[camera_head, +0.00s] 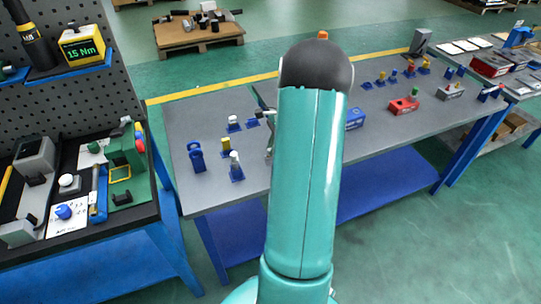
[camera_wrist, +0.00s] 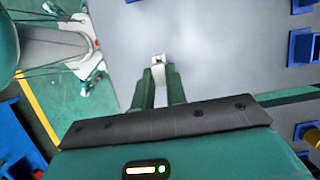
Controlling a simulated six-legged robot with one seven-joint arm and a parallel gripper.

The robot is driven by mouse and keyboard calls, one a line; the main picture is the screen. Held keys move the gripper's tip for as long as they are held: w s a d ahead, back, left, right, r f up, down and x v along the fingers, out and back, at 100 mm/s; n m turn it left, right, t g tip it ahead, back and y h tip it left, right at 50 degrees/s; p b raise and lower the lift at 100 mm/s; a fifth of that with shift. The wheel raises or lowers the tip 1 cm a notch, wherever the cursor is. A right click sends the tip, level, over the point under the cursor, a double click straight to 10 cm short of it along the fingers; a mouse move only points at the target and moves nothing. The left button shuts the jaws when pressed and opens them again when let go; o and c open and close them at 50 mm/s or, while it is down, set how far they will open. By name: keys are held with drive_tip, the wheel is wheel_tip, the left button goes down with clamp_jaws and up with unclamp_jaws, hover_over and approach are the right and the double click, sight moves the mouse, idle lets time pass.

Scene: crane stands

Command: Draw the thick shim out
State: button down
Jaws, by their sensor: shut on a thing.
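My gripper (camera_wrist: 159,84) shows in the wrist view with its two green fingers close together. They are shut on a small pale piece (camera_wrist: 158,59) with a dark spot, at their tips. The piece is too small to tell for sure whether it is the thick shim. Bare grey table shows around it. Small blue stands with white and yellow tops, such as one white-topped stand (camera_head: 235,167), are on the table left of my arm.
The long grey table (camera_head: 208,110) runs across the head view. A blue ring-topped stand (camera_head: 197,157) is near its left end. A red block (camera_head: 403,106) and several small stands are to the right. A pegboard bench (camera_head: 120,225) stands left, a pallet (camera_head: 197,32) behind.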

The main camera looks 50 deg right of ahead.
drive_tip(key=shift+r, duration=2.95)
